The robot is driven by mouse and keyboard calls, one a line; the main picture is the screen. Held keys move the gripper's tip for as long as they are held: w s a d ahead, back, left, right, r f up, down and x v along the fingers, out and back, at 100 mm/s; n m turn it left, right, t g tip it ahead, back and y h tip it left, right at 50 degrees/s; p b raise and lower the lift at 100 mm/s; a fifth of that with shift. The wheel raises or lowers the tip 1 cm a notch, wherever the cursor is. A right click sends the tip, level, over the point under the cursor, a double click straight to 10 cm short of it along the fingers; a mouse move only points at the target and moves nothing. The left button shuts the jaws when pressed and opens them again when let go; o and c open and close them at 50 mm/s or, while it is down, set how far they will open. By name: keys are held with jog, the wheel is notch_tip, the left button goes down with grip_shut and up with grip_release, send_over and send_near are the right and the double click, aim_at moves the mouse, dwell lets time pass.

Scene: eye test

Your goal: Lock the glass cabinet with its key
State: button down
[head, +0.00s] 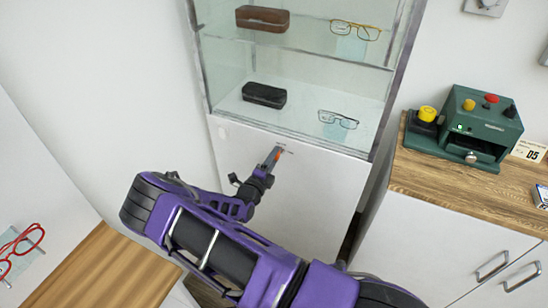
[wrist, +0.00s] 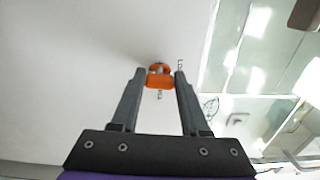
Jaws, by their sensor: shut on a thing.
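The glass cabinet (head: 290,95) stands ahead, with glass shelves above a white lower panel (head: 300,190). My gripper (head: 272,160) is at the upper part of that panel, just below the glass section. In the wrist view, my gripper (wrist: 159,75) is shut on the orange-headed key (wrist: 159,83), which sits between the fingertips. Small dark markings show on the panel beside the key. The lock is mostly hidden behind the key and fingers. I cannot tell whether the key is in it.
The cabinet holds a brown case (head: 262,18), a black case (head: 264,95) and two pairs of glasses. At right, a green machine (head: 465,127) stands on a wooden counter (head: 440,180). Red glasses (head: 22,243) lie at far left. A wooden top (head: 105,270) is at lower left.

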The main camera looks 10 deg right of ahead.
dwell(0.5)
jog(key=shift+c, duration=2)
grip_release()
jog(key=v, duration=1.7)
jog(key=shift+s+a+p, duration=0.15)
jog(key=shift+s+p, duration=0.05)
jog(key=shift+p, duration=0.2)
